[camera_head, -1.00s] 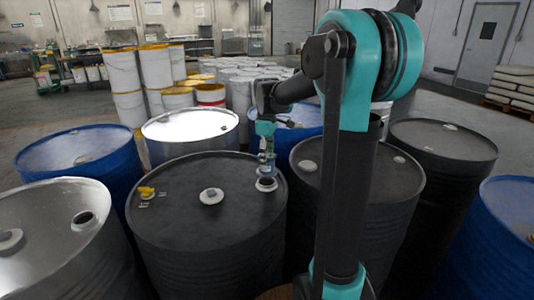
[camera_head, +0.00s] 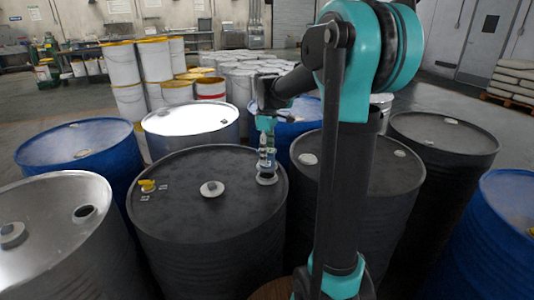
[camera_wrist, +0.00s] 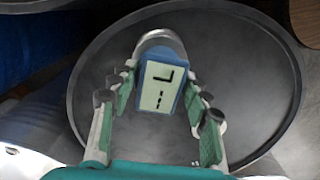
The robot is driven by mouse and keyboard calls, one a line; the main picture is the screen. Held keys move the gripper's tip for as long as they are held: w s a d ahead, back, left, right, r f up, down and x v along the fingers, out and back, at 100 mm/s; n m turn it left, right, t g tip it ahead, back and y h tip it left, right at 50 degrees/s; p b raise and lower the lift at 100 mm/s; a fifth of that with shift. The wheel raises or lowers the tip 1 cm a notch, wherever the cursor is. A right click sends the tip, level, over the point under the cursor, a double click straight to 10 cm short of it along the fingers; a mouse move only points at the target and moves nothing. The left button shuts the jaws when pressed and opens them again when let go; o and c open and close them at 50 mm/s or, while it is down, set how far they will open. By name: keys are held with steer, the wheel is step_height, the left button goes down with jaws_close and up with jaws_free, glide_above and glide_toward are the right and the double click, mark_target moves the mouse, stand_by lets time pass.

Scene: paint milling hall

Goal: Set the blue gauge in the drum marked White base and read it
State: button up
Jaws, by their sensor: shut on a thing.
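My gripper (camera_head: 266,152) points down at the right part of a black drum top (camera_head: 180,215) and is shut on the blue gauge (camera_wrist: 160,84). In the wrist view my gripper (camera_wrist: 160,106) has a finger on each side of the gauge. The gauge's pale display faces the camera with an angular dark mark and short dashes; I cannot make out a number. In the head view the gauge's lower end is at the drum's right opening (camera_head: 267,180), covering it; how deep it sits is hidden. No White base marking is legible.
A yellow item (camera_head: 147,186) and a round cap (camera_head: 212,189) are on the same drum top. White pails (camera_head: 122,65) are stacked behind.

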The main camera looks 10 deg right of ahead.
steer(key=shift+f, duration=0.2)
steer(key=shift+f, duration=0.4)
steer(key=shift+f, duration=1.05)
stand_by(0.7)
steer(key=o, duration=1.6)
steer(key=shift+r, duration=0.1)
step_height(320, 180, up, 12)
steer(key=shift+f, duration=0.1)
steer(key=shift+s, duration=0.1)
